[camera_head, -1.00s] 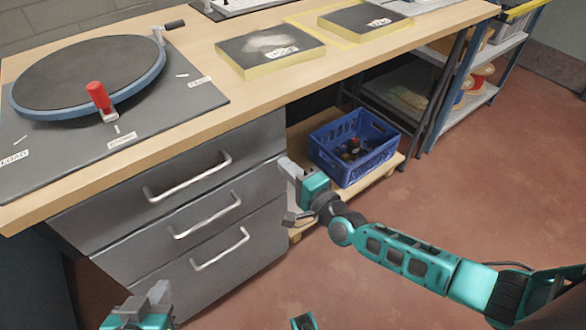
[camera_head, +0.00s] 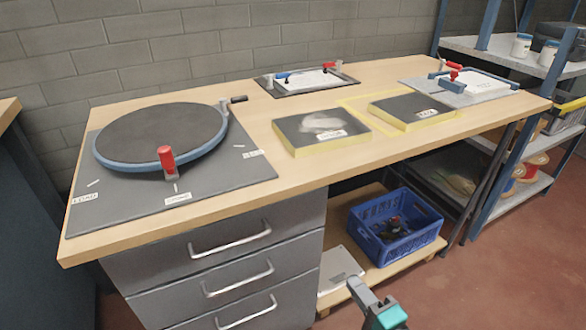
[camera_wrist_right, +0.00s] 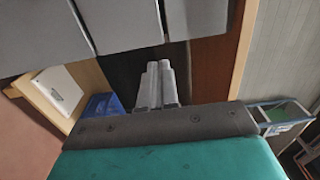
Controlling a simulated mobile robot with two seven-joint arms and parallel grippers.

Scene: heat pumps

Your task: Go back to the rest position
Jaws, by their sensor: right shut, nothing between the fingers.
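My right gripper (camera_head: 358,290) shows at the bottom edge of the head view, in front of the low shelf and right of the drawers. Its two grey fingers (camera_wrist_right: 160,84) are together in the right wrist view, with nothing between them. Most of the right arm is below the head view's edge. My left gripper is not in view.
The workbench (camera_head: 270,200) carries a round turntable (camera_head: 160,135) with a red clamp and two dark pads with yellow edges. Grey drawers (camera_head: 225,265) stand under it. A blue crate (camera_head: 395,235) with dark parts sits on the low shelf. Open floor lies at the right.

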